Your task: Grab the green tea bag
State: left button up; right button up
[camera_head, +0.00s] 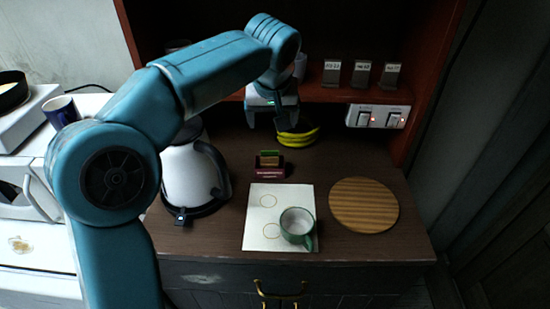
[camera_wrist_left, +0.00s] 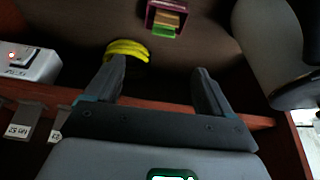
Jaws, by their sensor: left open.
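The green tea bag (camera_head: 269,153) stands upright at the back of a small maroon holder (camera_head: 270,172), behind a tan bag (camera_head: 269,161). In the left wrist view the green tea bag (camera_wrist_left: 163,31) is the nearest item in the holder (camera_wrist_left: 151,17). My left gripper (camera_head: 271,118) is open and empty. It is above the back of the counter, behind the holder and apart from it. In the left wrist view the holder lies beyond the open fingers (camera_wrist_left: 160,68). My right gripper is not in view.
Bananas (camera_head: 298,137) lie close by the left gripper's right finger in the head view. A white kettle (camera_head: 188,175) stands left of the holder. A green mug (camera_head: 297,223) sits on a paper sheet (camera_head: 262,203). A round wooden board (camera_head: 363,205) lies to the right. A shelf edge (camera_head: 330,92) is behind.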

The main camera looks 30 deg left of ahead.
pick_arm(q)
send_near(270, 155)
jog(key=f, duration=0.1)
jog(key=shift+w+a+f+p, duration=0.25)
jog(key=shift+w+f+p, duration=0.15)
jog(key=shift+f, duration=0.15)
jog(key=shift+s+a+f+p, duration=0.1)
jog(key=shift+f+p, duration=0.25)
jog(key=shift+f, duration=0.1)
jog(key=x, duration=0.2)
jog(key=p+x, duration=0.1)
jog(key=x, duration=0.1)
jog(key=shift+w+a, duration=0.1)
jog(key=shift+w, duration=0.2)
jog(key=shift+a+f, duration=0.1)
jog(key=shift+f, duration=0.15)
jog(key=shift+s+r, duration=0.15)
jog(key=shift+s, duration=0.05)
jog(key=shift+w, duration=0.2)
jog(key=c, duration=0.7)
jog(key=shift+o, duration=0.2)
jog(key=shift+s, duration=0.1)
